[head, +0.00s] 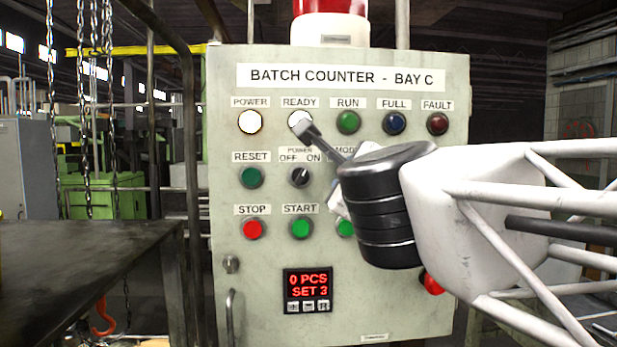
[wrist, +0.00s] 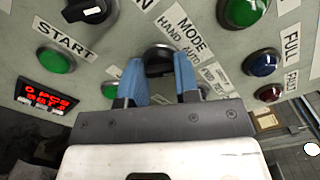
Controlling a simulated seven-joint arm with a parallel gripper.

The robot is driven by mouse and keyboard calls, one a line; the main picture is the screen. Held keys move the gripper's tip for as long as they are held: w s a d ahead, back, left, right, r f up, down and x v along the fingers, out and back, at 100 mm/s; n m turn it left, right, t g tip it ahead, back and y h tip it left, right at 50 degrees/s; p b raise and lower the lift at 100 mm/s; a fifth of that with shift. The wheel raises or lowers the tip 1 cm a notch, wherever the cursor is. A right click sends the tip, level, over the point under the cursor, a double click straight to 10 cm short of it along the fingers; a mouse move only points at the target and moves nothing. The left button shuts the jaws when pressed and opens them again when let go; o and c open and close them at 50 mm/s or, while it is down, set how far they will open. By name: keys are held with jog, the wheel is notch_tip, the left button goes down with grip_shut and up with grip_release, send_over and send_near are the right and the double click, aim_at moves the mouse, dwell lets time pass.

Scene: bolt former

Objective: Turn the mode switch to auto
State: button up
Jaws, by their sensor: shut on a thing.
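The mode switch (wrist: 158,56) is a black knob on the grey control panel (head: 340,325), below the MODE label with HAND and AUTO marks. My gripper (wrist: 158,76) has its two blue fingers on either side of the knob, shut on it. The fingers hide part of the knob, and I cannot tell which mark it points at. In the head view my wrist and arm hide the switch, and only part of the MODE label shows.
The power switch (head: 300,176) is left of the mode switch. Lamps sit above, including the green run lamp (head: 347,122). The red stop button (head: 252,229) and green start button (head: 300,228) are below. A counter display (head: 307,290) reads 0 PCS, SET 3. A dark table (head: 80,265) stands left.

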dwell(0.3)
jog(key=o, duration=0.9)
jog(key=shift+s, duration=0.1)
jog(key=shift+s, duration=3.8)
